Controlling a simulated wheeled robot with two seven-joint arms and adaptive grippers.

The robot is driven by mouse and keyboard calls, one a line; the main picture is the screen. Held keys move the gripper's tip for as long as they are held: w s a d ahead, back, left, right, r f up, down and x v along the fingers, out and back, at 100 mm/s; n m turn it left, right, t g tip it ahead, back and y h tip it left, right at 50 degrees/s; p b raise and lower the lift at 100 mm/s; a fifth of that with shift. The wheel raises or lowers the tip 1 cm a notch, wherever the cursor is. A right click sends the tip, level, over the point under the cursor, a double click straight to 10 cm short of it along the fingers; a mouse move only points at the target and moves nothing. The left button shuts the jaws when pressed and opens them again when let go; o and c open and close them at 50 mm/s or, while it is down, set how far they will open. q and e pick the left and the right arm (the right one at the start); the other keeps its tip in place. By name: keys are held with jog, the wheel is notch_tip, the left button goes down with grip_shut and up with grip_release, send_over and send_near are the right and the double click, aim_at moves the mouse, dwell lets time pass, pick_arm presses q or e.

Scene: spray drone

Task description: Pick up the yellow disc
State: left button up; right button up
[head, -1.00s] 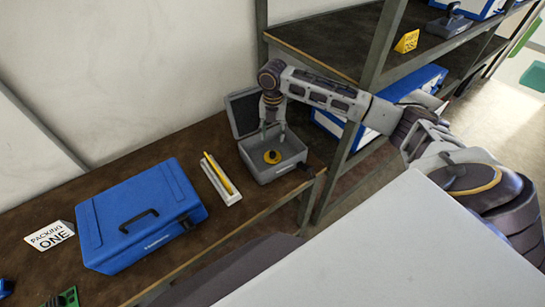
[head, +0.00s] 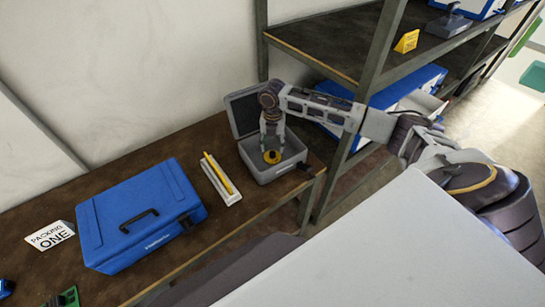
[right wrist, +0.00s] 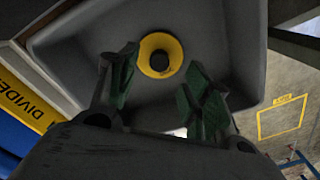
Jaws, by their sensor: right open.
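The yellow disc (head: 272,156) lies on the floor of an open grey case (head: 274,172) on the brown bench. It has a dark round centre, clear in the right wrist view (right wrist: 161,55). My right gripper (head: 272,143) points down into the case, close above the disc. In the right wrist view its two green-padded fingers (right wrist: 160,88) are apart, and the disc shows between and beyond their tips. Nothing is held. My left gripper does not show.
A blue case (head: 138,215) and a white tray with a yellow stick (head: 222,180) stand left of the grey case. The case's raised lid (head: 245,110) is behind my gripper. A shelf post (head: 362,110) rises to the right, near my right arm.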

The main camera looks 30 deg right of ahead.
aim_at(273, 153)
jog(key=shift+f, duration=2.55)
grip_shut()
